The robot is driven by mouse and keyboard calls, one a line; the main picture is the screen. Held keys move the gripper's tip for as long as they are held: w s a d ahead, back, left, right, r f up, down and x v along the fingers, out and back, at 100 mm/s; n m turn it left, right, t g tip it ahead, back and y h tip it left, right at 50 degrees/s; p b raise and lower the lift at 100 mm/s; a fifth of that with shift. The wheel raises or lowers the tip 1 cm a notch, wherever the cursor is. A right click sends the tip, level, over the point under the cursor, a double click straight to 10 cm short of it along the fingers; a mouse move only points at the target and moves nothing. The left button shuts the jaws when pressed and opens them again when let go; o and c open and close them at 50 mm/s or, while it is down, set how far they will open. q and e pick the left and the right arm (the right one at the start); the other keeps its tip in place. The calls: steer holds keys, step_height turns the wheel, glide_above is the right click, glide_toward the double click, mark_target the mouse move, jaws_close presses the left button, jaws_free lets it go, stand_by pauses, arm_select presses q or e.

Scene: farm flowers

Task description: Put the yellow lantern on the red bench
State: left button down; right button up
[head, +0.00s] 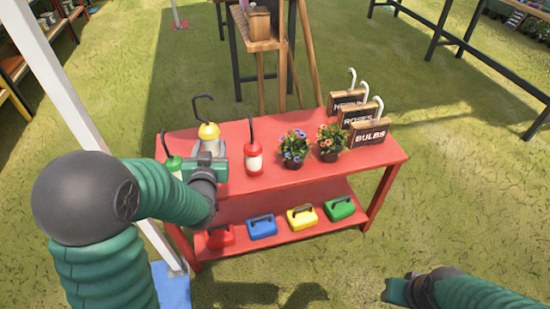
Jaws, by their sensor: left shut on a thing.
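The yellow lantern (208,131), with a yellow cap and a dark hook, shows at the left part of the red bench (235,187). My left gripper (219,163) is shut on it and hides most of its lower body. I cannot tell whether its base touches the bench top. A green lantern (173,164) stands left of the gripper, partly covered by my arm. A red lantern (253,159) stands just to the right. My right gripper (396,290) is low at the right, over the grass and away from the bench; its jaws are unclear.
Two potted flowers (295,148) and several wooden signs (370,132) fill the right of the bench top. Red, blue, yellow and green boxes (262,227) sit on the lower shelf. A white post (70,100) rises at left. A wooden stand (262,45) is behind.

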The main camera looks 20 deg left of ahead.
arm_select(q)
step_height(320, 180, down, 10)
steer(key=b, duration=0.5)
steer(key=shift+s+a+b, duration=0.1)
steer(key=shift+a+b, duration=0.05)
steer(key=shift+b, duration=0.15)
steer(key=shift+r, duration=0.1)
steer(key=c, duration=0.6)
jaws_free()
